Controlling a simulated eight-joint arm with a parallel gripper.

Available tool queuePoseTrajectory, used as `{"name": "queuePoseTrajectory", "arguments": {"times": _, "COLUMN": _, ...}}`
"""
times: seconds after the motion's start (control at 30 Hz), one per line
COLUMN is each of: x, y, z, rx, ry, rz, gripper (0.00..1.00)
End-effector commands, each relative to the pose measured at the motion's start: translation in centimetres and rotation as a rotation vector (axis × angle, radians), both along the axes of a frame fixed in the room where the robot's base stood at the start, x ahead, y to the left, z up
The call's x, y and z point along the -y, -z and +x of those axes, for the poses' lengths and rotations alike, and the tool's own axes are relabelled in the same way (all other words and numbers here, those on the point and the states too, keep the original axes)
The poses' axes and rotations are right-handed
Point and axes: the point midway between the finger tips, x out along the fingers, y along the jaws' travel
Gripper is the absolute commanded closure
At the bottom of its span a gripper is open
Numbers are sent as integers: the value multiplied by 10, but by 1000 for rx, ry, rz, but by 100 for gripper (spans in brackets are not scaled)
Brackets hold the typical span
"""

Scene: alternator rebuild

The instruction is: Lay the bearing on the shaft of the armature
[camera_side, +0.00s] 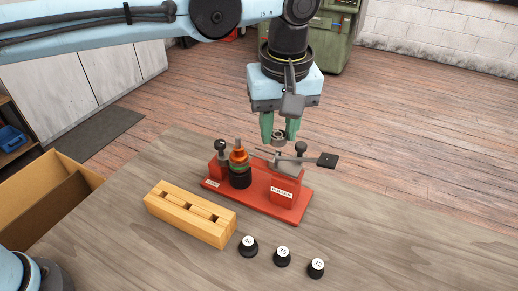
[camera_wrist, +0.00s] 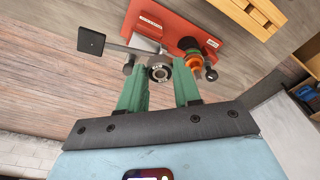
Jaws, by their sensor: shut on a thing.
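My gripper (camera_side: 279,138) has green fingers and hangs above the right part of the red fixture. It is shut on the bearing (camera_side: 278,139), a small grey metal ring held between the fingertips. In the wrist view the bearing (camera_wrist: 159,73) shows its open bore between the two fingers of my gripper (camera_wrist: 159,72). The armature (camera_side: 239,160), orange-copper with a black lower part, stands upright in the left part of the fixture. Its grey shaft (camera_side: 238,143) points up. The bearing is apart from the shaft, to its right in the side view. The armature also shows in the wrist view (camera_wrist: 192,60).
The red fixture (camera_side: 255,200) has black knobs and a lever with a square black paddle (camera_side: 327,160) close to my gripper. A yellow slotted block (camera_side: 190,212) and several numbered black knobs (camera_side: 282,256) stand in front. A cardboard box (camera_side: 50,195) is at left. The table's right side is clear.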

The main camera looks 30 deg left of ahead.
Motion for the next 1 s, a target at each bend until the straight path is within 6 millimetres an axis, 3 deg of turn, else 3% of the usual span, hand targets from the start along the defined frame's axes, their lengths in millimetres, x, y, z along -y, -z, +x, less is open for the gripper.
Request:
{"name": "queuePoseTrajectory", "arguments": {"times": 0.1, "x": -41, "y": -15, "z": 15, "rx": 0, "ry": -113, "rz": 0, "gripper": 97}}
{"name": "queuePoseTrajectory", "arguments": {"times": 0.33, "x": -88, "y": -31, "z": 26, "rx": 0, "ry": -243, "rz": 0, "gripper": 97}}
{"name": "queuePoseTrajectory", "arguments": {"times": 0.57, "x": -95, "y": -28, "z": 27, "rx": 0, "ry": -265, "rz": 0, "gripper": 97}}
{"name": "queuePoseTrajectory", "arguments": {"times": 1.0, "x": -94, "y": 7, "z": 27, "rx": 0, "ry": -263, "rz": 0, "gripper": 97}}
